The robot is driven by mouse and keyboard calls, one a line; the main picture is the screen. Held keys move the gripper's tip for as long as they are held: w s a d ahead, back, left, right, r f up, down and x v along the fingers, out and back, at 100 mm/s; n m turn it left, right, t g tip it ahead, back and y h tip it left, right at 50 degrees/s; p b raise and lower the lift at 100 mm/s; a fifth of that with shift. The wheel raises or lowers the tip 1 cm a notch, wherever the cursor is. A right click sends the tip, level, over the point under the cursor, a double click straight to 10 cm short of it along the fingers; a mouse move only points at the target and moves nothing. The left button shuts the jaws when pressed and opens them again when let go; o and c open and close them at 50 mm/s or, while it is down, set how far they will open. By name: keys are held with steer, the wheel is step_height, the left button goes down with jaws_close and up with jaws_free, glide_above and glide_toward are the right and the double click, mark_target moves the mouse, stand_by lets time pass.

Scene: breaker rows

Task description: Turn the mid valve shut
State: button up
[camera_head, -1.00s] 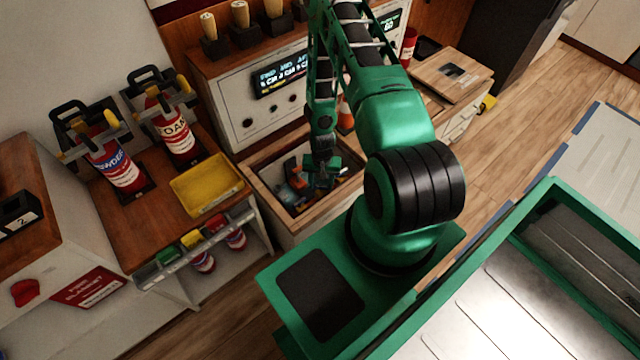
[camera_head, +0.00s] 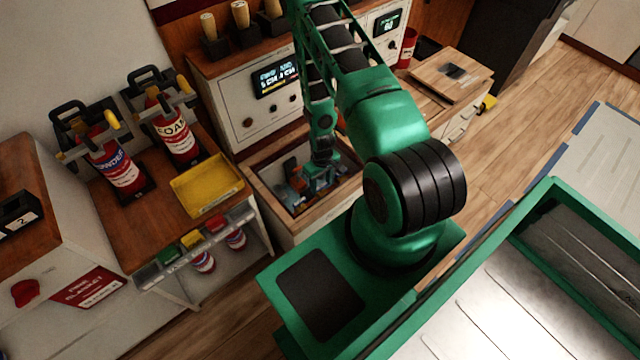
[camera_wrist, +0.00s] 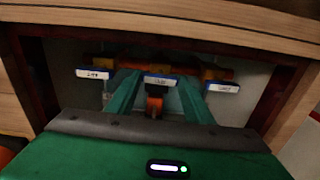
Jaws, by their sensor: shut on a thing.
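The mid valve (camera_wrist: 154,103) is an orange handle under the middle white label with a blue edge (camera_wrist: 161,81) in the wrist view. My gripper (camera_wrist: 157,92) has its two green fingers on either side of this handle and is shut on it. The valve's lower part is hard to make out. Two more labels sit on the same orange pipe, one left (camera_wrist: 95,73) and one right (camera_wrist: 222,87). In the head view my gripper (camera_head: 320,182) reaches down into the open wooden-rimmed bay, where it partly hides the valves.
The bay's wooden rim (camera_head: 262,196) surrounds the gripper closely. A panel with a lit display (camera_head: 275,78) stands behind it. A yellow tray (camera_head: 207,186) and two extinguishers, powder (camera_head: 118,168) and foam (camera_head: 176,135), are at the left.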

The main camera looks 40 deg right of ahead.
steer(key=shift+w+n, duration=0.2)
steer(key=shift+n, duration=0.1)
steer(key=o, duration=0.8)
steer(key=shift+s, duration=0.1)
step_height(320, 180, up, 11)
steer(key=shift+f, duration=0.15)
stand_by(0.7)
